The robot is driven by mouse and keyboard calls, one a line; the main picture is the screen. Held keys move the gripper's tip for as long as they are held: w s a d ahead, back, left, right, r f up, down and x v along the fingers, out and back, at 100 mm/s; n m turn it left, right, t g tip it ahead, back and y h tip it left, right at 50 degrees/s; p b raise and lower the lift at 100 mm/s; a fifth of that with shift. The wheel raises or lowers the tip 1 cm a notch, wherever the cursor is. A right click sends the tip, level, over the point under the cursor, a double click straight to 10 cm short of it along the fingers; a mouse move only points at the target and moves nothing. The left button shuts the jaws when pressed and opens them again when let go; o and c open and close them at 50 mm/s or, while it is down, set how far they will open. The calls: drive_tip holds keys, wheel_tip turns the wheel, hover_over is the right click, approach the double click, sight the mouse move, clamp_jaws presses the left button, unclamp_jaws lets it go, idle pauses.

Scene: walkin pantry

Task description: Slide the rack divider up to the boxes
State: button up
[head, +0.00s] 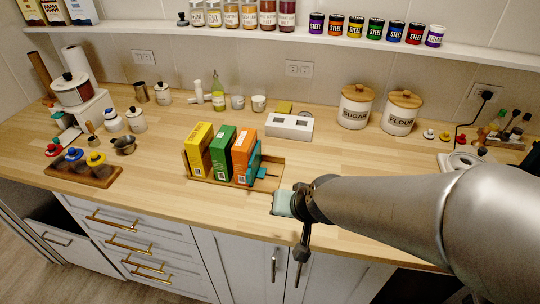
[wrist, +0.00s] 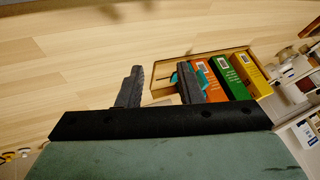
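A wooden rack (head: 275,182) stands on the counter and also shows in the wrist view (wrist: 160,82). It holds a yellow box (head: 198,150), a green box (head: 222,152) and an orange box (head: 243,155), upright side by side. The teal divider (head: 254,163) stands just right of the orange box, with a small tab on its right; whether it touches the box I cannot tell. In the wrist view the divider (wrist: 174,77) is partly hidden behind one finger. My gripper (wrist: 160,68) is open and empty, its fingers apart, near the rack's open end.
A white device (head: 289,125) stands behind the rack. Sugar (head: 355,107) and flour (head: 401,112) canisters stand at the back right. A dark wooden tray (head: 85,170) with colored-top items lies at left. Counter in front of the rack is clear.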

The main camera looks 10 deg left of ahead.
drive_tip(key=a+f+t, duration=0.1)
drive_tip(key=a, duration=0.2)
drive_tip(key=w+a+f+t+b, duration=0.1)
drive_tip(key=a, duration=0.2)
drive_tip(key=w+a+f+t+b, duration=0.1)
drive_tip(key=a, duration=0.2)
drive_tip(key=shift+w+f+m, duration=0.15)
drive_tip(key=shift+f+m, duration=0.1)
drive_tip(key=shift+m, duration=0.15)
drive_tip(key=a+t, duration=0.1)
drive_tip(key=a+f+t+h, duration=0.1)
drive_tip(key=s+a+t+b, duration=0.1)
drive_tip(key=shift+s+a+f+m, duration=0.1)
drive_tip(key=shift+a+f+m, duration=0.2)
drive_tip(key=s+a+t+h+b, duration=0.1)
drive_tip(key=s+t+h, duration=0.1)
drive_tip(key=s+t, duration=0.15)
drive_tip(key=t+h, duration=0.2)
drive_tip(key=t, duration=0.1)
approach(247, 175)
drive_tip(key=w, duration=0.8)
drive_tip(key=shift+w+d+p, duration=0.2)
drive_tip(key=shift+w+p, duration=0.15)
drive_tip(key=shift+p, duration=0.05)
drive_tip(key=shift+c, duration=0.3)
